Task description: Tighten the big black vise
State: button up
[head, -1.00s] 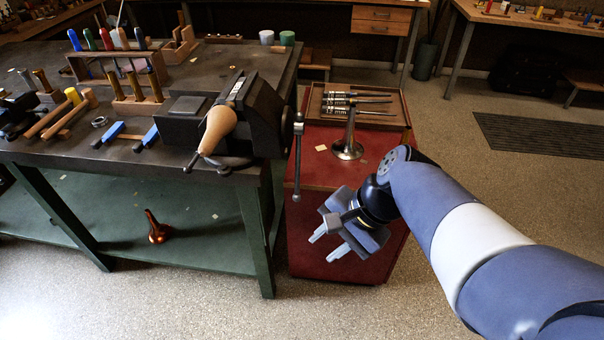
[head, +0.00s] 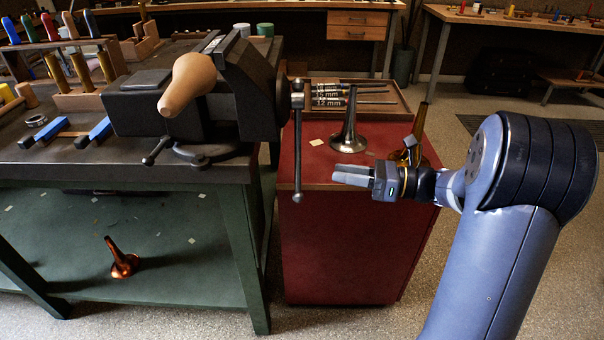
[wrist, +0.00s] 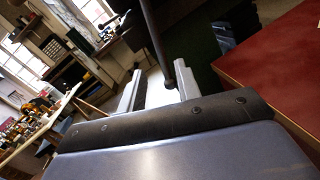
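The big black vise (head: 255,92) is mounted at the right front corner of the dark workbench. A pear-shaped wooden piece (head: 190,82) sits at its front. Its grey handle bar (head: 297,150) hangs upright on the right side, with a ball at the lower end. My gripper (head: 336,174) is right of the bar's lower part, fingers pointing left at it, with a small gap between. In the wrist view the dark bar (wrist: 154,38) crosses the space between my open fingers (wrist: 159,68), its end low between them. No contact shows.
A red cabinet (head: 330,235) stands beside the bench, carrying a silver bell (head: 349,138), a brass bell (head: 418,145) close behind my gripper, and a wooden tray (head: 402,108) of rods.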

aim_at(299, 167)
jog(key=b+x, duration=0.1)
jog(key=x, duration=0.9)
jog(key=shift+a+b, duration=0.35)
jog(key=shift+c, duration=0.5)
grip_shut()
